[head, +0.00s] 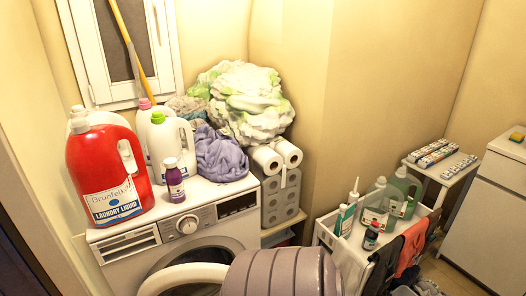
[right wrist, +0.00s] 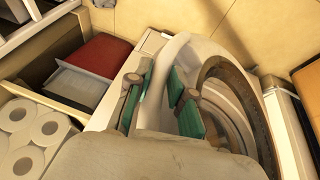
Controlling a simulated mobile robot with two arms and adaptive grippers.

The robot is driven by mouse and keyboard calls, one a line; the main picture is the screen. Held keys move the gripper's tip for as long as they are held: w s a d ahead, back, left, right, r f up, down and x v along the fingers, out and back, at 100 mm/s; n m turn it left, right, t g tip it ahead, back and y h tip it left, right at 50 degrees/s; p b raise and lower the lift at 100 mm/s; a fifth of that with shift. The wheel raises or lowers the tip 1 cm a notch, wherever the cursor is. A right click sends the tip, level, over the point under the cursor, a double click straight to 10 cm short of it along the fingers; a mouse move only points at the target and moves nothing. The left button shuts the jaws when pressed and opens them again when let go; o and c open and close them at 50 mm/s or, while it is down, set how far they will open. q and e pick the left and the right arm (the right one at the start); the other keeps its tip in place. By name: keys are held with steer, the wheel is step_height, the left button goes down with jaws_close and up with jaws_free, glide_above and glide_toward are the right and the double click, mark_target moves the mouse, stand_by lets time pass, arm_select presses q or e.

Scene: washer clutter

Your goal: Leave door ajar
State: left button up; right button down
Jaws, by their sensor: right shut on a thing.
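The white washing machine (head: 215,228) stands against the wall, its dark round opening showing in front. Its round door has a white rim (head: 185,276) that stands out from the front, so the door looks open; how wide is hard to judge. In the right wrist view, my right gripper (right wrist: 160,100) has its green-padded fingers on either side of the white door rim (right wrist: 175,48) and is shut on it. The washer's ringed opening (right wrist: 236,95) shows to the right of the fingers. In the head view my arm hides this gripper. My left gripper is out of view.
A red detergent jug (head: 105,175), white bottles, a small purple bottle (head: 174,182) and laundry (head: 220,153) crowd the washer top. Toilet rolls (head: 278,205) are stacked beside it. A white cart (head: 345,252) with bottles and hanging cloths stands to the right.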

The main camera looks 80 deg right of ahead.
steer(key=shift+s+a+f, duration=0.1)
steer(key=c, duration=1)
jaws_free()
steer(key=shift+c, duration=0.2)
steer(key=v, duration=1.2)
